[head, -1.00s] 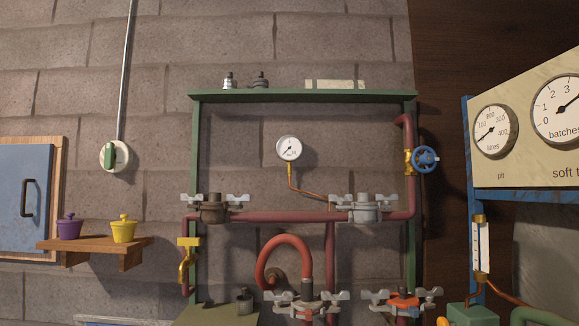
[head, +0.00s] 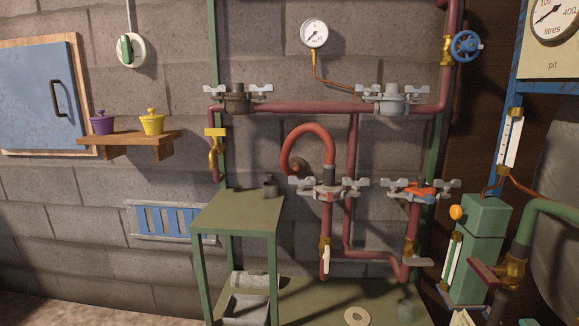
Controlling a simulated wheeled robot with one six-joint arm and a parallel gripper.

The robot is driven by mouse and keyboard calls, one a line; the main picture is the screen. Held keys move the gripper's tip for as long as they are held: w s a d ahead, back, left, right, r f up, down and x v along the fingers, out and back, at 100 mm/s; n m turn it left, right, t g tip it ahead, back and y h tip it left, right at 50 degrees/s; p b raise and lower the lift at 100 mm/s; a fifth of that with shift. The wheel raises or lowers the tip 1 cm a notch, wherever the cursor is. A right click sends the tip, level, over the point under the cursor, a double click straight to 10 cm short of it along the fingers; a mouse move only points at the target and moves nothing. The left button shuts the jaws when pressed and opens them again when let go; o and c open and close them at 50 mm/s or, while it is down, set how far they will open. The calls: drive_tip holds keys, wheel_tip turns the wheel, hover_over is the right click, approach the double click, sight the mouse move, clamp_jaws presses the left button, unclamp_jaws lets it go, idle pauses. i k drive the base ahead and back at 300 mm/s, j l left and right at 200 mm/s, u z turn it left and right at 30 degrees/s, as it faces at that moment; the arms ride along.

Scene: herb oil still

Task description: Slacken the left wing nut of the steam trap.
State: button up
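Several pipe fittings with a pale wing nut on each side sit on the red pipework. No label shows which is the steam trap. The upper left fitting (head: 237,99) has a dark brown body, with its left wing nut (head: 215,91) at the frame post. The upper right fitting (head: 395,98) is grey, with a left wing nut (head: 370,90). The lower right fitting (head: 420,191) has an orange part and a left wing nut (head: 392,185). My gripper is not in view.
A green stand (head: 240,210) holds a small dark object. A wooden shelf (head: 130,139) with purple and yellow pots is at left. A blue handwheel (head: 466,46) and a green tank (head: 480,240) are at right. A red-handled valve (head: 497,278) is in the right foreground.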

sight(207, 89)
drive_tip(key=i+j, duration=0.2)
drive_tip(key=i+j+z, duration=0.15)
drive_tip(key=j, duration=0.3)
drive_tip(key=i+j, duration=0.2)
drive_tip(key=i+j+z, duration=0.1)
drive_tip(key=j, duration=0.35)
drive_tip(key=i+j, duration=0.25)
drive_tip(key=j+z, duration=0.05)
drive_tip(key=j, duration=0.05)
